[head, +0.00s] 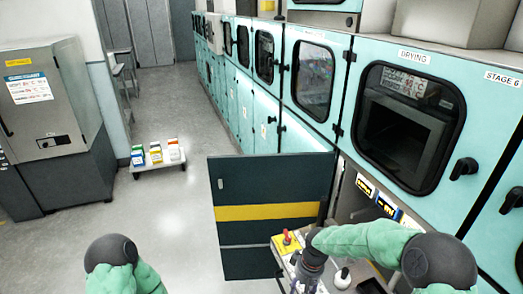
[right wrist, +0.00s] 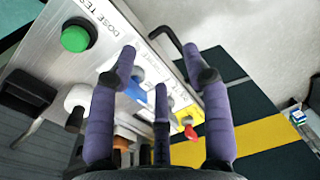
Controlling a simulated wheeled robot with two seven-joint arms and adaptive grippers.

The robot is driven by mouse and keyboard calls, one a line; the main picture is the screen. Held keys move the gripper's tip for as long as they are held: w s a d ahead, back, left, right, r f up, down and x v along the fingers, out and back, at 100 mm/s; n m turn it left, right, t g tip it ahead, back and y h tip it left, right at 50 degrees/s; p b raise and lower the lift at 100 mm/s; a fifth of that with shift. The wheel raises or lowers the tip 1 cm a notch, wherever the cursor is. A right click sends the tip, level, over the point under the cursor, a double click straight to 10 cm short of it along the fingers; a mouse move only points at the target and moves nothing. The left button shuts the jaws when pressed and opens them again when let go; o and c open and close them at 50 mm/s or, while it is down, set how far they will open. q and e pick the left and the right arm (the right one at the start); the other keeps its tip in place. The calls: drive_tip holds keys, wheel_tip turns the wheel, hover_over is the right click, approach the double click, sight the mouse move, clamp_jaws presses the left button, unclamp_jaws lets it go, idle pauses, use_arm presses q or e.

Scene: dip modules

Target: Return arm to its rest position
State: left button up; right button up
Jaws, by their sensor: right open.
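My right arm, in a green sleeve, reaches in from the right in the head view. Its gripper (head: 303,272) points down over a control panel (head: 283,246) at the bottom of the picture. In the right wrist view the purple fingers of the right gripper (right wrist: 160,65) are spread apart, with nothing seen between them. Behind them is the panel (right wrist: 50,72) with a green button (right wrist: 75,38), a white knob and a red knob (right wrist: 190,130). Whether the fingers touch the panel is unclear. My left arm (head: 112,262) shows at the lower left; its gripper is out of view.
A dark open door with a yellow stripe (head: 270,212) stands left of the panel. Teal cabinets (head: 320,50) with windows and handles run along the right. A low white cart (head: 158,165) holds several boxes. A grey machine (head: 45,100) stands at left. The floor (head: 150,215) between is clear.

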drive_tip(key=s+a+f+m+y, duration=0.2)
drive_tip(key=s+f+m, duration=0.3)
drive_tip(key=s+f, duration=1.3)
drive_tip(key=shift+s+a+f+m+t+y, duration=0.15)
drive_tip(key=shift+s+a+m+t+y, duration=0.35)
drive_tip(key=shift+s, duration=0.75)
drive_tip(key=shift+a, duration=0.15)
